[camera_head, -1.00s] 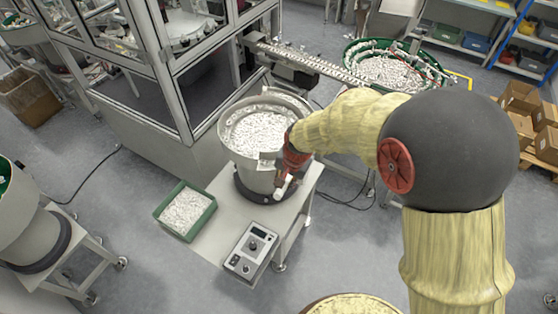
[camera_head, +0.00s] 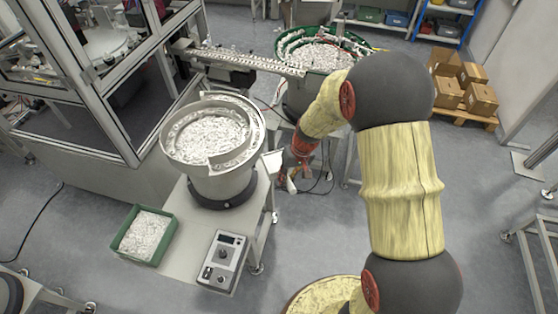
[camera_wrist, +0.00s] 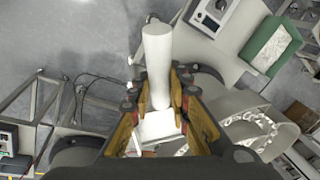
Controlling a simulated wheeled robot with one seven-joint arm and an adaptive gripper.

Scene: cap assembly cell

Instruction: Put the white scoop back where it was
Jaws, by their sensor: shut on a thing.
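My gripper (camera_head: 294,172) hangs to the right of the steel bowl feeder, past the edge of its stand, over the floor. It is shut on the white scoop (camera_wrist: 157,50). In the wrist view the scoop's pale round handle sticks out beyond the fingers (camera_wrist: 158,98), and a white flat part shows between them. In the head view a small white part of the scoop (camera_head: 272,163) shows left of the gripper; my gripper hides much of the rest. The feeder bowl (camera_head: 172,140) is full of white caps. The green bin (camera_head: 124,247) also holds white caps.
The feeder stand (camera_head: 185,262) carries the green bin and a grey control box (camera_head: 222,262). A conveyor rail (camera_head: 240,60) runs behind the bowl to a larger green-rimmed feeder (camera_head: 285,42). Cardboard boxes (camera_head: 480,100) stand at the back right. The floor right of my arm is largely clear.

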